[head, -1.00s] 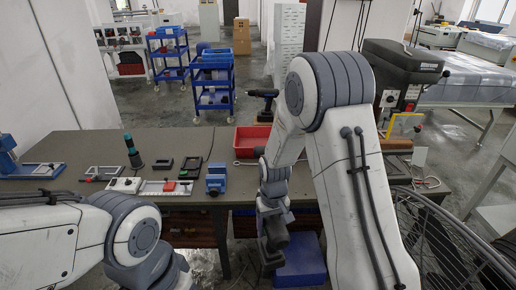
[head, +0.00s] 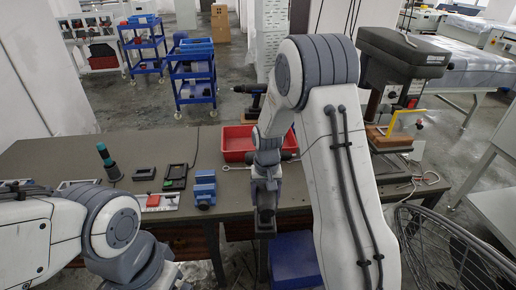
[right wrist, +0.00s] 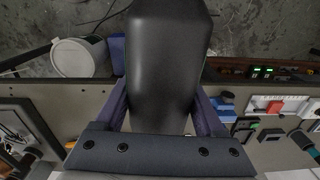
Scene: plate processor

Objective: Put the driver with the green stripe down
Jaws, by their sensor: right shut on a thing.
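My right gripper (head: 266,188) hangs in the middle of the head view, at the table's front edge. In the right wrist view its two fingers (right wrist: 160,108) are shut on a large dark body, the driver (right wrist: 165,50), with a thin green line at its edges. The held driver shows in the head view as a dark shape (head: 265,215) below the gripper; most of its form is hard to make out. My left arm comes in at the lower left; its gripper is not in view.
A red tray (head: 236,156) lies behind the gripper, with another dark driver (head: 255,90) standing behind it. A blue vise (head: 204,188) and small fixtures lie to the left on the grey-brown table (head: 60,152).

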